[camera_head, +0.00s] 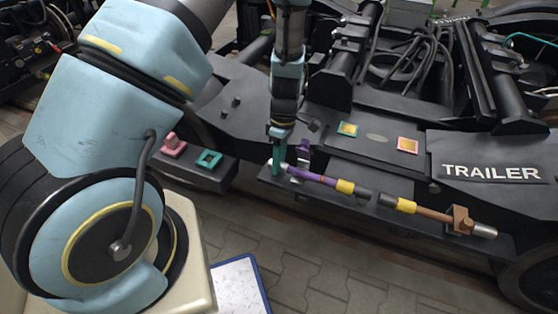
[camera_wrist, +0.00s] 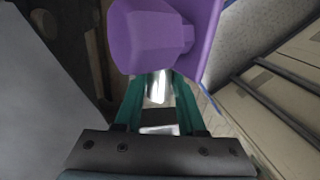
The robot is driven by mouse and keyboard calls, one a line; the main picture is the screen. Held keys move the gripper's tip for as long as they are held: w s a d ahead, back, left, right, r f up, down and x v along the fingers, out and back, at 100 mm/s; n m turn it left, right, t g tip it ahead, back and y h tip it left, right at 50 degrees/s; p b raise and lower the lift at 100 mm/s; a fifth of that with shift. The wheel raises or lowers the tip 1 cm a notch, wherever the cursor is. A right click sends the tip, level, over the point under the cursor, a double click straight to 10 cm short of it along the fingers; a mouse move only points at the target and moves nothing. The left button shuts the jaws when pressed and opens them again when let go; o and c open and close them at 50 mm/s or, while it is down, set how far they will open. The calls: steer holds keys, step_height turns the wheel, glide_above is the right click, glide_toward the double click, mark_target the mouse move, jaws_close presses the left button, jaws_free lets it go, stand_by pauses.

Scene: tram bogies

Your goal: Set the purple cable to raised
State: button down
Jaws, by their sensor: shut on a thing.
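The purple cable (camera_head: 312,177) runs along the lower dark ledge of the bogie, with a silver left end and a yellow band on its right part. My gripper (camera_head: 279,163) points down at that left end, its teal fingers shut on it. In the wrist view, the silver end (camera_wrist: 158,86) sits between the teal fingers of my gripper (camera_wrist: 157,100). A purple holder (camera_wrist: 152,38) is just beyond the fingers there and hides part of the cable. It also shows as a small purple piece (camera_head: 303,152) beside the gripper in the head view.
A brown cable (camera_head: 435,213) with a brown clamp (camera_head: 461,220) lies to the right, in line with the purple one. Pink (camera_head: 173,145) and teal (camera_head: 209,160) pieces sit on a block at left. A TRAILER plate (camera_head: 490,172) is at right. Paved floor in front is mostly clear.

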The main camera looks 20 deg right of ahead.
steer(key=r+t+y+p, duration=0.1)
steer(key=r+p, duration=0.1)
steer(key=p, duration=0.1)
steer(key=s+d+r+t+y+p, duration=0.1)
steer(key=r+p, duration=0.5)
steer(key=shift+s+d+r+t+y+p, duration=0.25)
steer(key=shift+d+t+y+p, duration=0.05)
steer(key=shift+t+y+p, duration=0.1)
steer(key=shift+s+d+r+n+t+y+p, duration=0.15)
steer(key=shift+s+d+r+y+p, duration=0.1)
steer(key=shift+r+p, duration=0.15)
steer(key=shift+s+d+r+n+t+y+p, duration=0.1)
steer(key=shift+s+d+r+t+y+p, duration=0.1)
steer(key=shift+r+y+p, duration=0.25)
steer(key=shift+s+d+r+n+t+y+p, duration=0.15)
steer(key=shift+d+r+p, duration=0.1)
steer(key=shift+r, duration=0.25)
steer(key=c, duration=0.5)
jaws_free()
steer(key=b+v, duration=0.1)
steer(key=v, duration=0.9)
steer(key=shift+r, duration=0.35)
steer(key=shift+s+d, duration=0.1)
steer(key=shift+s, duration=0.05)
